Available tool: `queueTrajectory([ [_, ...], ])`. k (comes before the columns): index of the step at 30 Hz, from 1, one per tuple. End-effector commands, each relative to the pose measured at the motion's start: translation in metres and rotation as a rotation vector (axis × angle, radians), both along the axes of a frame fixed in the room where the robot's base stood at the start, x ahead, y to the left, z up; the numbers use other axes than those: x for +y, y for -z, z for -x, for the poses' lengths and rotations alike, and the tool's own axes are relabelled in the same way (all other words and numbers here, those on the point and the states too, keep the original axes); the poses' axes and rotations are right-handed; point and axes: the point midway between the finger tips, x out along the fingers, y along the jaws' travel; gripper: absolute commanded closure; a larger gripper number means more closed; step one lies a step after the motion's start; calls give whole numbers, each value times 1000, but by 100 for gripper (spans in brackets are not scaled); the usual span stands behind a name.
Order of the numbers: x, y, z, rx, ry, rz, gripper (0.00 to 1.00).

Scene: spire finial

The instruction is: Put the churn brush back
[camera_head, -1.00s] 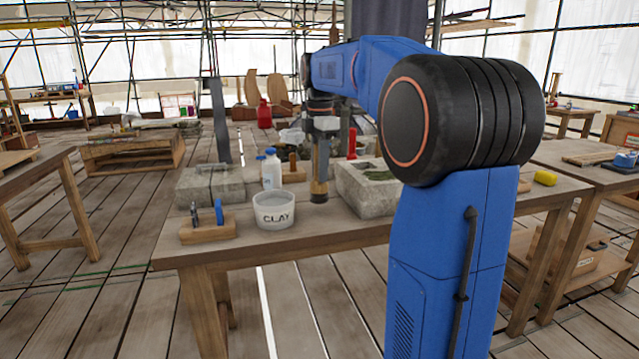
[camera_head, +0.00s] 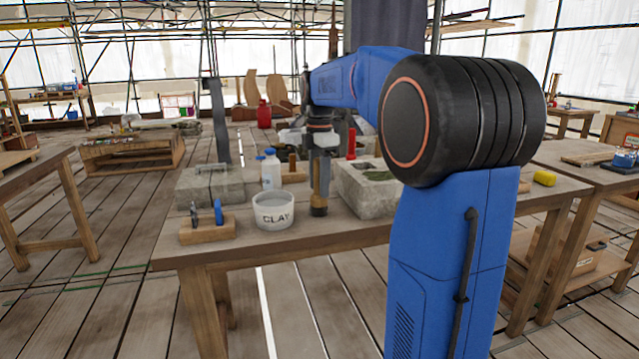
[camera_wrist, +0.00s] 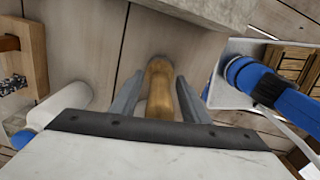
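The churn brush (camera_head: 319,198) hangs upright below my gripper (camera_head: 322,160), dark at its lower end, with a tan shaft. In the head view it appears between the white clay tub (camera_head: 273,212) and the hollowed stone block (camera_head: 366,200). In the wrist view its rounded wooden handle (camera_wrist: 160,90) lies between the two fingers of my gripper (camera_wrist: 161,85), which close in on its sides. I cannot tell whether its lower end touches the table (camera_head: 300,238).
A white bottle (camera_head: 271,172) with a blue cap stands behind the tub. A wooden tool block (camera_head: 207,233) is at the front left. A grey stone slab (camera_head: 208,188) lies at the left, and a red bottle (camera_head: 264,117) is farther back.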

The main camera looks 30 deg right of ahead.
Motion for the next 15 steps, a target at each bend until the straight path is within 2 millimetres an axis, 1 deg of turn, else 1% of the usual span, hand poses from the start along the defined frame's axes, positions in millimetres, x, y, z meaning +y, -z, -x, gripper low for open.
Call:
queueTrajectory([
  [4,0,-3,0,-1,0,0,58],
  [8,0,-16,-1,-2,0,0,58],
  [11,0,-33,-1,-3,0,0,58],
  [15,0,-61,-1,-2,0,0,58],
])
